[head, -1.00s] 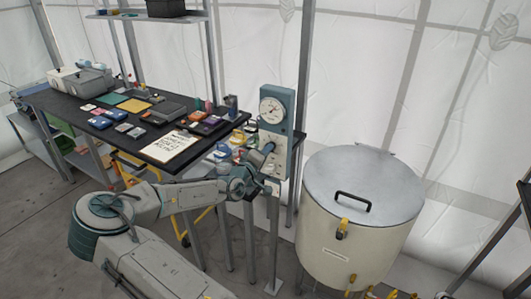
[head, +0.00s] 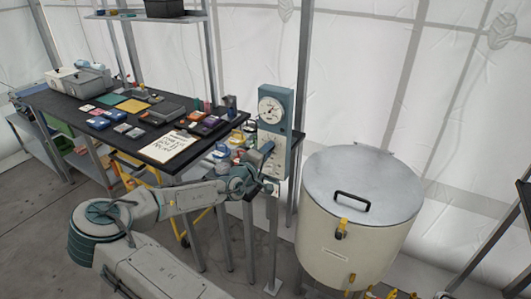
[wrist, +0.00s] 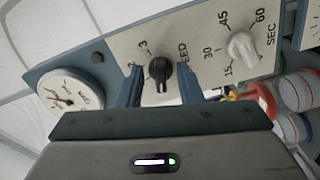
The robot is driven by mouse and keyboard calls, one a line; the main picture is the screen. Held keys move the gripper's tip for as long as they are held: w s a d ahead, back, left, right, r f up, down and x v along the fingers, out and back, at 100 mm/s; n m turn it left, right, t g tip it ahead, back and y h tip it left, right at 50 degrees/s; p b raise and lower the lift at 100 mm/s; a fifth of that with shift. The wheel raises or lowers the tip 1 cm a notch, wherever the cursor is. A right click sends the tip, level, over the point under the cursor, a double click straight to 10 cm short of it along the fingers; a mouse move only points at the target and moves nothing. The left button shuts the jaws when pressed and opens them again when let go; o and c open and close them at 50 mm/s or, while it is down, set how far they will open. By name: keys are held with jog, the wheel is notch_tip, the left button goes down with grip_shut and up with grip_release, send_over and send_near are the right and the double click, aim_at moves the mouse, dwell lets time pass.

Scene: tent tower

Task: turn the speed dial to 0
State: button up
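The speed dial (wrist: 160,74) is a black knob on a pale control panel in the wrist view. The figures 2 and 3 show at its upper left, and part of the word SPEED shows at its right. The dial's pointer direction and its 0 mark cannot be made out. My gripper (wrist: 160,88) has one finger on each side of the dial, with narrow gaps showing, so it looks open around it. In the head view my gripper (head: 262,172) is at the lower front of the blue-grey control box (head: 284,97), and the dial is hidden.
A white seconds knob (wrist: 243,48) sits close right of the dial. A round gauge (wrist: 70,90) is at the left. A large lidded drum (head: 350,235) stands right of the box. A cluttered black table (head: 70,105) is at the left.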

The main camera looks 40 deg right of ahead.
jog(key=shift+a, duration=0.2)
jog(key=b+v, duration=0.3)
jog(key=v, duration=1)
jog(key=shift+a, duration=0.25)
jog(key=shift+s, duration=0.15)
